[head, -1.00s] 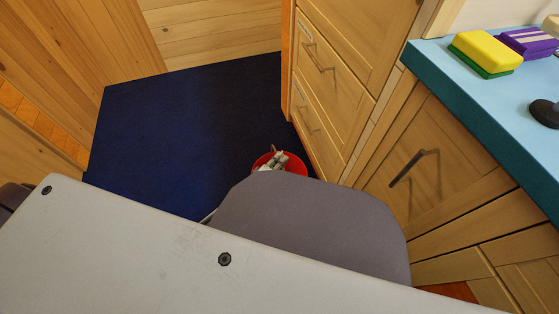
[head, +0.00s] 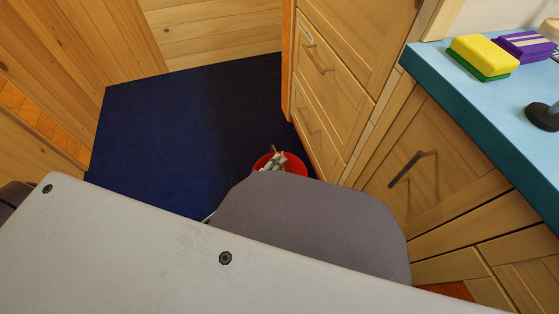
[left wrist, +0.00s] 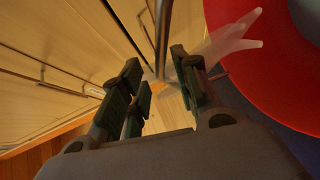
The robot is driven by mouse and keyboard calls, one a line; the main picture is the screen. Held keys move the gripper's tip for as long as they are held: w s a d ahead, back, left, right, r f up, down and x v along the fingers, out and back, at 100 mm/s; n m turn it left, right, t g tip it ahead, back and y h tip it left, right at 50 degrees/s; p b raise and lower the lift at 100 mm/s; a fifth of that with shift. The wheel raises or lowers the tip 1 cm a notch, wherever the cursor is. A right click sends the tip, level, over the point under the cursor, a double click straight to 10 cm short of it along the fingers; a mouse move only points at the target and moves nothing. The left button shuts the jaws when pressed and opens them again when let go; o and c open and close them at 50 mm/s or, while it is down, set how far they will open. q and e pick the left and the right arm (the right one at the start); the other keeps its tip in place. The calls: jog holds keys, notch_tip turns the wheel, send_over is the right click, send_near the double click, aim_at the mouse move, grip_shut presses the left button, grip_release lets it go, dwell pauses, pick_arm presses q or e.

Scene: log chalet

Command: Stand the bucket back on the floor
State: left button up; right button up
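The red bucket (head: 297,165) is down by the dark blue floor mat in the head view, beside the drawer fronts. My grey arm hides most of it, so I cannot tell whether it is upright or tilted. In the left wrist view the bucket (left wrist: 275,70) fills the right side as a large red surface. My left gripper (head: 276,160) is over the bucket in the head view. In the left wrist view its dark fingers (left wrist: 155,75) stand apart, with a thin metal rod (left wrist: 163,30) showing between or just beyond them. My right gripper is not in view.
The dark blue mat (head: 180,135) is clear to the left of the bucket. Wooden drawers (head: 320,90) stand close on its right. A blue counter (head: 470,90) holds a yellow-green sponge (head: 484,55), a purple block (head: 524,45) and a black round-based object (head: 543,117).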

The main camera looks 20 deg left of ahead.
pick_arm(q)
jog(key=p+v, duration=0.3)
jog(key=v, duration=0.7)
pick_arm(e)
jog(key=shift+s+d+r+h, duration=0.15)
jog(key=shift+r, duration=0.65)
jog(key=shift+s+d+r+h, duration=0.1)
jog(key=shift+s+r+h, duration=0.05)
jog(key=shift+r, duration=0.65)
pick_arm(q)
jog(key=shift+s, duration=0.1)
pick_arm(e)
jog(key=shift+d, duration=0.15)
pick_arm(q)
jog(key=s+d+r+m+g, duration=0.3)
jog(key=s+m+g, duration=0.6)
jog(key=m, duration=0.6)
jog(key=shift+d, duration=1.25)
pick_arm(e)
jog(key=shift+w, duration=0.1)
pick_arm(q)
jog(key=shift+s, duration=0.15)
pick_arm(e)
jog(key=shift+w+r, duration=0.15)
